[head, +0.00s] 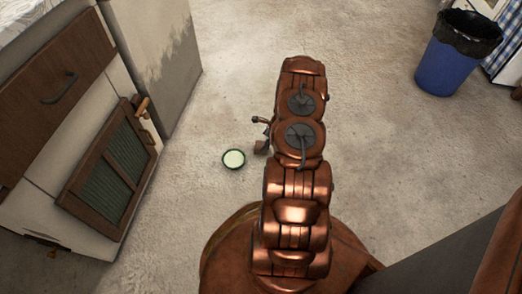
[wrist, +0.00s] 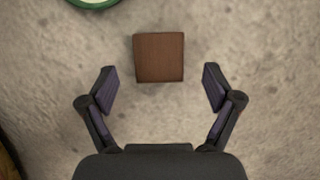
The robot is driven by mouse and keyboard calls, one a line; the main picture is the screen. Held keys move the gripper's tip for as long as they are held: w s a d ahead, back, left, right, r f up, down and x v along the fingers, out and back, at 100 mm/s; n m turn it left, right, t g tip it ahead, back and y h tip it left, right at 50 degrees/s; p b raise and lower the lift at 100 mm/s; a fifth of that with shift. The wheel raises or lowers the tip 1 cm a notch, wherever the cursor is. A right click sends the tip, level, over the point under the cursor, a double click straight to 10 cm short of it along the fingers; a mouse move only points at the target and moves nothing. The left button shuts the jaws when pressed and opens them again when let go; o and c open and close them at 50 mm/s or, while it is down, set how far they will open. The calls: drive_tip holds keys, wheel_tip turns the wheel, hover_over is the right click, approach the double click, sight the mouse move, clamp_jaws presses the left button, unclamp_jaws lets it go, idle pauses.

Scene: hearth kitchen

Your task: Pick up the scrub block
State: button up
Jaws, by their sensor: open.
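The scrub block is most likely the brown square block (wrist: 159,57) on the floor in the wrist view, just beyond my fingertips and about midway between them. My gripper (wrist: 160,85) is open with nothing between its fingers. In the head view a small part of the brown block (head: 261,147) shows beside my arm, which hides the rest. One finger of my gripper (head: 260,121) shows at the left of the arm there.
A round green-rimmed dish (head: 234,159) lies on the floor left of the block; its rim also shows in the wrist view (wrist: 93,2). A cabinet (head: 110,165) stands at the left, and a blue bin (head: 447,66) at the far right. The floor between is mostly clear.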

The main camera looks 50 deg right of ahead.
sight(261, 145)
drive_tip(key=b+x, duration=0.2)
drive_tip(key=x, duration=0.2)
drive_tip(key=shift+a+f, duration=0.15)
drive_tip(key=shift+c, duration=0.2)
drive_tip(key=c, duration=1.3)
drive_tip(key=shift+o, duration=0.2)
drive_tip(key=shift+r+p, duration=0.3)
drive_tip(key=shift+r, duration=0.15)
drive_tip(key=r, duration=0.1)
drive_tip(key=r+p, duration=0.2)
drive_tip(key=shift+s+r, duration=0.2)
drive_tip(key=shift+s, duration=0.1)
drive_tip(key=s+p, duration=0.1)
drive_tip(key=s, duration=0.4)
drive_tip(key=s+a+p, duration=0.1)
drive_tip(key=s+p, duration=0.1)
drive_tip(key=s, duration=0.3)
drive_tip(key=s+p, duration=0.1)
drive_tip(key=s, duration=0.4)
drive_tip(key=shift+s+a+r, duration=0.2)
drive_tip(key=shift+a+r, duration=0.1)
drive_tip(key=shift+r, duration=0.1)
